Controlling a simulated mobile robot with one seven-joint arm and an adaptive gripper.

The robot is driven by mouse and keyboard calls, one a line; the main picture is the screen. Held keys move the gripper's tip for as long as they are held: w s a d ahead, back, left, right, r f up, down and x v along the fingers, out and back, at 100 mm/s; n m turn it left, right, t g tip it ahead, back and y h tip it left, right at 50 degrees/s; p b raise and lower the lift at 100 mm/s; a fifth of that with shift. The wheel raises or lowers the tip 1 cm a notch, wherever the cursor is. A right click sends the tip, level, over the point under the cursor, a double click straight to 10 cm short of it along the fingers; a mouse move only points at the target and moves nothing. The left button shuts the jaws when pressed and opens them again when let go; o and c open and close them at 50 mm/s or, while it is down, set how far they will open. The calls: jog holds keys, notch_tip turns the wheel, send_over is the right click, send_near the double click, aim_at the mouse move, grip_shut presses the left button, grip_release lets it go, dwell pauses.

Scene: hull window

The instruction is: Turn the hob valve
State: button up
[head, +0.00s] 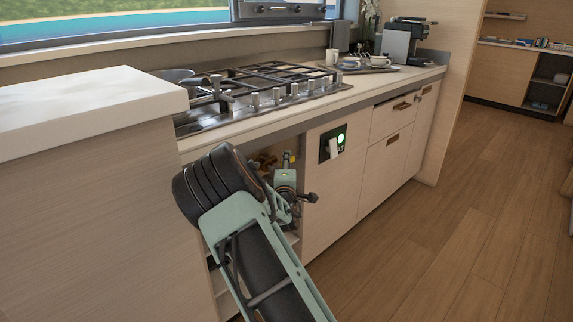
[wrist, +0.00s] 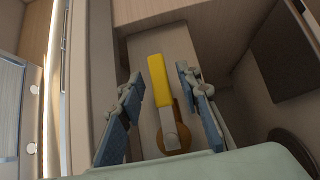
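The hob valve has a yellow lever handle (wrist: 160,80) on a silver neck and a round brass-coloured base, seen in the wrist view. It sits inside an open cabinet recess under the hob. In the head view a small yellow part of the valve (head: 286,160) shows just beyond my gripper. My gripper (wrist: 158,108) is open, with one blue-padded finger on each side of the lever and visible gaps to both. In the head view my gripper (head: 290,195) is at the cabinet opening, partly hidden by my arm.
The gas hob (head: 270,85) with its row of knobs is set in the counter above. Cabinet walls (wrist: 240,100) close in around the recess. The wooden floor (head: 460,230) at right is clear.

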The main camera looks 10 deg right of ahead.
jog(key=shift+x, duration=0.85)
grip_shut()
